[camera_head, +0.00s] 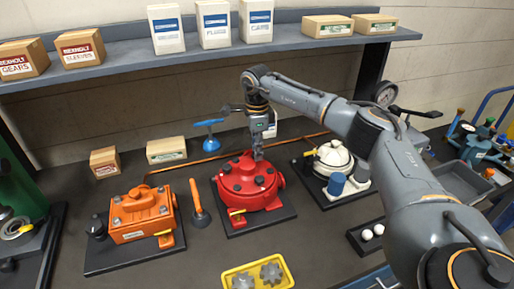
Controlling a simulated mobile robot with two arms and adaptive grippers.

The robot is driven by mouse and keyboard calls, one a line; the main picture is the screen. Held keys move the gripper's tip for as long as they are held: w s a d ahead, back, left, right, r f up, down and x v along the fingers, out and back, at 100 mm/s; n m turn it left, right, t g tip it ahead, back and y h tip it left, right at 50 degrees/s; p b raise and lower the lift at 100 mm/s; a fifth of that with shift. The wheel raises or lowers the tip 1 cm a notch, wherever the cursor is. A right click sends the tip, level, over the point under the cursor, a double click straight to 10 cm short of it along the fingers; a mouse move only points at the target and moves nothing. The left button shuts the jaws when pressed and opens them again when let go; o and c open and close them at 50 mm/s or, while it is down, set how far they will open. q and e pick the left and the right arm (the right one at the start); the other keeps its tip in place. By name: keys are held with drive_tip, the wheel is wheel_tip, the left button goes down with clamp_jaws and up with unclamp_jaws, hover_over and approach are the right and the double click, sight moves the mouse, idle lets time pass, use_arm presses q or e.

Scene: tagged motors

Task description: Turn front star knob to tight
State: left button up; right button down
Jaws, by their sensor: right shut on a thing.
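A round red motor housing (247,184) sits on a dark base plate in the middle of the bench. A yellow tag (237,212) is at the housing's front left. My left gripper is not in view.
An orange motor (140,214) stands at left, a white motor (333,157) at right. A tool with an orange handle (196,192) stands between the orange and red motors. A yellow tray (229,277) with grey gears is in front. A shelf with boxes (214,25) is above.

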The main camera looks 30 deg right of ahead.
drive_tip(key=m, duration=0.4)
drive_tip(key=shift+r+m, duration=0.25)
drive_tip(key=shift+m, duration=0.15)
drive_tip(key=m, duration=0.3)
drive_tip(key=shift+m+p, duration=0.3)
drive_tip(key=shift+p, duration=0.05)
drive_tip(key=m, duration=0.4)
drive_tip(key=shift+a+m, duration=0.1)
drive_tip(key=shift+m, duration=0.2)
drive_tip(key=m+p, duration=0.1)
drive_tip(key=m, duration=0.2)
drive_tip(key=shift+w+r+m, duration=0.1)
drive_tip(key=shift+m, duration=0.2)
drive_tip(key=m, duration=0.3)
drive_tip(key=shift+a+m, duration=0.1)
drive_tip(key=shift+m, duration=0.2)
drive_tip(key=m+p, duration=0.1)
drive_tip(key=m, duration=0.2)
drive_tip(key=shift+m, duration=0.3)
drive_tip(key=m, duration=0.4)
drive_tip(key=shift+w+p, duration=0.15)
drive_tip(key=shift+p, duration=0.2)
drive_tip(key=shift+a+m+p, duration=0.1)
drive_tip(key=shift+m+p, duration=0.2)
drive_tip(key=shift+m, duration=1.6)
